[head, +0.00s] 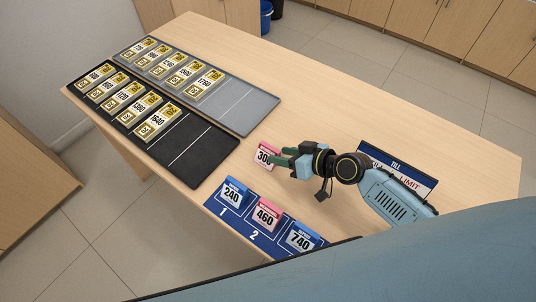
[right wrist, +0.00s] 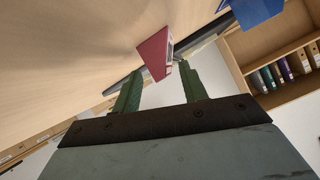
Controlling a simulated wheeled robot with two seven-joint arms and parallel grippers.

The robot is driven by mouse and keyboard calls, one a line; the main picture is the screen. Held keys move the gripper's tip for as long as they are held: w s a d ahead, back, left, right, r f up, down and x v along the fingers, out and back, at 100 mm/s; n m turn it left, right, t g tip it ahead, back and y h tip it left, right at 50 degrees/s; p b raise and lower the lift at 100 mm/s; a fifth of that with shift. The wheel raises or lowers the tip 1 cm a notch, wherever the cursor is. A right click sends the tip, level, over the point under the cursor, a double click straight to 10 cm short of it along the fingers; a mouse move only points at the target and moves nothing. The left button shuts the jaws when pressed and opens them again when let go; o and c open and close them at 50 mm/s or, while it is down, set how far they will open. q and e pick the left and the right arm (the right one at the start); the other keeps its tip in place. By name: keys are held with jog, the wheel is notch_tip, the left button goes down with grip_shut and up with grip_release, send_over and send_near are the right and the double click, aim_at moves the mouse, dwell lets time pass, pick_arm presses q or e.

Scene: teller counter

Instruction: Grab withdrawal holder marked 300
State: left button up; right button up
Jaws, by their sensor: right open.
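The pink withdrawal holder marked 300 (head: 264,156) stands on the table, just left of my right gripper. My right gripper (head: 280,156) is open, with its green fingers pointing left at the holder. In the right wrist view the pink holder (right wrist: 154,54) shows beyond and between the tips of the green fingers (right wrist: 160,85). It looks to stand at the fingertips; I cannot tell whether they touch it. Part of the holder is hidden behind the fingers in the head view. My left gripper is not in view.
A blue mat (head: 238,222) at the front edge holds blue holder 240 (head: 232,194), pink holder 460 (head: 265,215) and blue holder 740 (head: 301,238). A black tray (head: 205,165) and a grey tray (head: 245,105) carry gold cards. A till limit sign (head: 398,172) stands behind my right arm.

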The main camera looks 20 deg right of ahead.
aim_at(269, 152)
jog(key=x, duration=0.5)
jog(key=shift+w+a+r, duration=0.15)
jog(key=shift+r, duration=0.05)
jog(key=shift+c, duration=0.4)
jog(key=c, duration=0.7)
